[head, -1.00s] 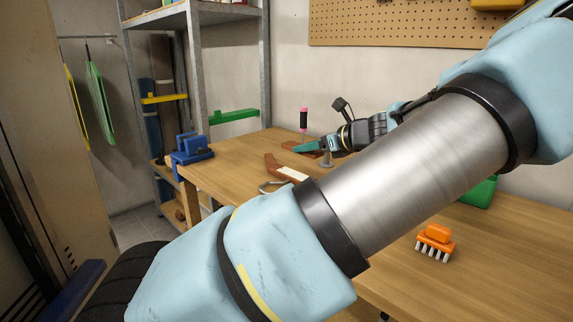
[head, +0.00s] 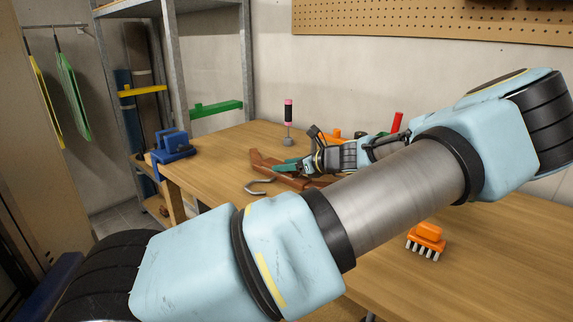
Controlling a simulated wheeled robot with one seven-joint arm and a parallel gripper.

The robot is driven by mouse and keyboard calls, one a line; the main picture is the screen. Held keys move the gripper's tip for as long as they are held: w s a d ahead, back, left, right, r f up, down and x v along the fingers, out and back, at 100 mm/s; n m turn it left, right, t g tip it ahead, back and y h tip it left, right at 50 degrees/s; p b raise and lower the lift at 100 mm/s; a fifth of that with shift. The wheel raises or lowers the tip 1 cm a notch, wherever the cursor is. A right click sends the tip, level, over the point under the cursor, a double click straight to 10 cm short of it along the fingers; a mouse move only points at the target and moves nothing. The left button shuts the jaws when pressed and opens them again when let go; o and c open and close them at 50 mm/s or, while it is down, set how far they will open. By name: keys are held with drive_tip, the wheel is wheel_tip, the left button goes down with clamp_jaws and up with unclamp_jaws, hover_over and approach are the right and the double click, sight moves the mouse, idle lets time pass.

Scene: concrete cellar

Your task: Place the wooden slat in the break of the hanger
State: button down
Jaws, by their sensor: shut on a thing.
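The brown wooden hanger (head: 265,160) lies on the workbench, its metal hook (head: 259,187) pointing toward the near edge. My gripper (head: 284,168), with teal fingertips, is low over the hanger's middle and hides the break. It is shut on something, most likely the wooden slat. I cannot pick out the slat from the similar brown of the hanger under the fingers, nor tell whether it touches the hanger. My forearm covers the hanger's right end.
An orange brush (head: 427,238) lies on the workbench (head: 490,260) at right. A blue vise-like tool (head: 170,147) sits at the left corner. A pink-and-black-handled tool (head: 288,115) stands behind the gripper. Orange (head: 333,133) and red (head: 397,122) items are partly hidden behind my arm.

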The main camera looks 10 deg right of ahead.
drive_tip(key=shift+f, duration=0.3)
drive_tip(key=shift+c, duration=1.3)
unclamp_jaws()
drive_tip(key=shift+r, duration=0.25)
drive_tip(key=b+v, duration=0.2)
drive_tip(key=v, duration=1)
drive_tip(key=shift+a+b, duration=0.1)
drive_tip(key=shift+b, duration=0.25)
